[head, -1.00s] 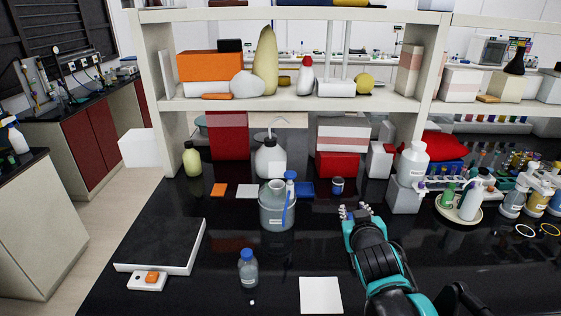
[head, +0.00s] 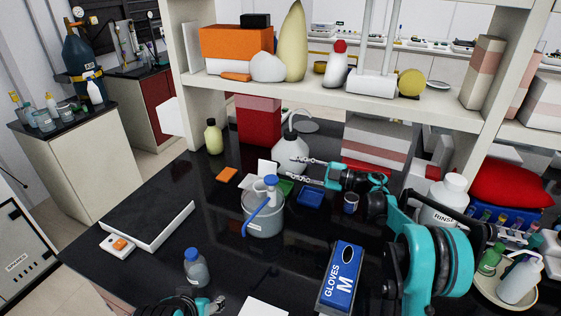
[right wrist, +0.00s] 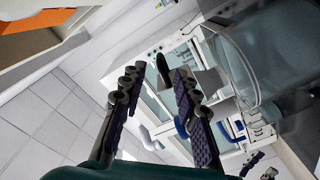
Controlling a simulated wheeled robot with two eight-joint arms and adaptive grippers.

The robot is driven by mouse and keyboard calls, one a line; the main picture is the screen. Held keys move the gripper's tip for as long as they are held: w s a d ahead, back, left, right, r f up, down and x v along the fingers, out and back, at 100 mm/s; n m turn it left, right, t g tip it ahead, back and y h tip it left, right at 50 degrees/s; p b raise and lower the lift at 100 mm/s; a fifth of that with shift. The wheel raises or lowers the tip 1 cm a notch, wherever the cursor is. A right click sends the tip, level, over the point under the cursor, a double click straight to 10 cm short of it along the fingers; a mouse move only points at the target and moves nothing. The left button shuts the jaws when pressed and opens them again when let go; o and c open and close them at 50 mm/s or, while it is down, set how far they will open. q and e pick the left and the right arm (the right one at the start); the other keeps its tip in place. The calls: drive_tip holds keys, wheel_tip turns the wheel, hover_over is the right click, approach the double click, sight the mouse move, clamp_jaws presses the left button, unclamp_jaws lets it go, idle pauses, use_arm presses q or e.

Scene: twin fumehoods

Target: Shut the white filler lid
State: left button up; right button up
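A small white upright panel (head: 267,168), which looks like the raised white lid, stands behind the grey container with the blue spout. A flat green patch (head: 285,187) lies to its right; the hinge is too small to make out. My right gripper (head: 291,169) reaches in from the right, fingers parted and empty, in front of the white bottle and a little right of the panel. The right wrist view also shows its fingers (right wrist: 157,76) apart with nothing between them. My left gripper (head: 215,303) is at the bottom edge, mostly cut off, its fingers unclear.
The grey container (head: 264,218) stands just in front of the panel. The white bottle (head: 291,150) is behind my right gripper. Flat orange (head: 226,174) and blue (head: 310,197) pieces lie nearby. A glove box (head: 341,278) stands in front, and a shelf (head: 350,97) spans above.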

sight(275, 163)
use_arm(q)
drive_tip(key=shift+a+f+b, duration=0.1)
drive_tip(key=shift+f+b, duration=0.8)
drive_tip(key=shift+f, duration=0.05)
use_arm(e)
drive_tip(key=x, duration=0.7)
drive_tip(key=shift+a, duration=0.4)
